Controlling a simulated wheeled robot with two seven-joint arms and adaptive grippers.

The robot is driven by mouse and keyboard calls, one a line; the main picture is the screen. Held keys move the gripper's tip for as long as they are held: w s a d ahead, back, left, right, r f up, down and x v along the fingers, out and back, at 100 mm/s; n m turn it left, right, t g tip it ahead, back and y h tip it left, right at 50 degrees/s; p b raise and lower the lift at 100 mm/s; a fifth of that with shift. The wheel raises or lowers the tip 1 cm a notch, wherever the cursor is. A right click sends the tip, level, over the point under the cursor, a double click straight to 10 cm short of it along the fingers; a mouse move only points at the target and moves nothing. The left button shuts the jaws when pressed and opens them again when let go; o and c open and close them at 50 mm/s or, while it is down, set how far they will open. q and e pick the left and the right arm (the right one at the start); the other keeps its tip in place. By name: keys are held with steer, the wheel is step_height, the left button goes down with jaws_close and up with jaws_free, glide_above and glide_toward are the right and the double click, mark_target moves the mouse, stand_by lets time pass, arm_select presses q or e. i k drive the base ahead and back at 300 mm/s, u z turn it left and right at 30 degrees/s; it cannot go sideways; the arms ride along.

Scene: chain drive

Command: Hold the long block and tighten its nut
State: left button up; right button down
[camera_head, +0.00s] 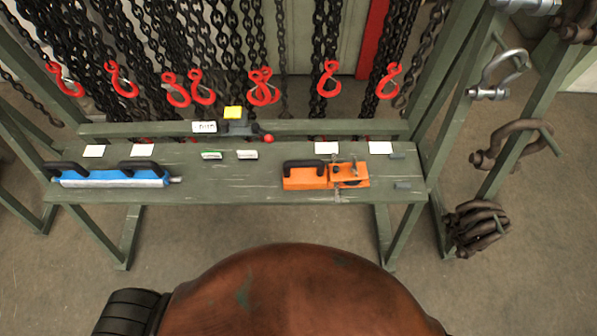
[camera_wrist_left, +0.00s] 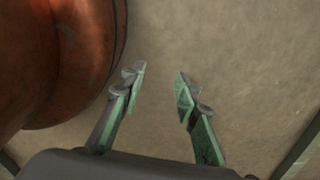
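The long block (camera_head: 112,180) is blue with two black handles on top. It lies at the left end of the green bench in the head view. A small grey metal piece, perhaps its nut (camera_head: 175,179), sticks out at its right end; it is too small to tell. A shorter orange block (camera_head: 305,180) with a black handle and metal fittings lies right of centre. My left gripper (camera_wrist_left: 160,82) shows only in the left wrist view, open and empty above the bare floor, away from the bench. My right gripper is in neither view.
The green bench (camera_head: 230,185) is clear between the two blocks. A grey box with a yellow top (camera_head: 233,113) and a red knob (camera_head: 268,139) stand at its back. White cards (camera_head: 326,148) lie along it. Chains with red hooks (camera_head: 330,80) hang behind; shackles (camera_head: 500,75) hang right.

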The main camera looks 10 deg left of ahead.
mark_target(353, 169)
steer(key=u, duration=1.2)
steer(key=k, duration=0.7)
steer(key=z, duration=0.9)
steer(key=i, duration=0.5)
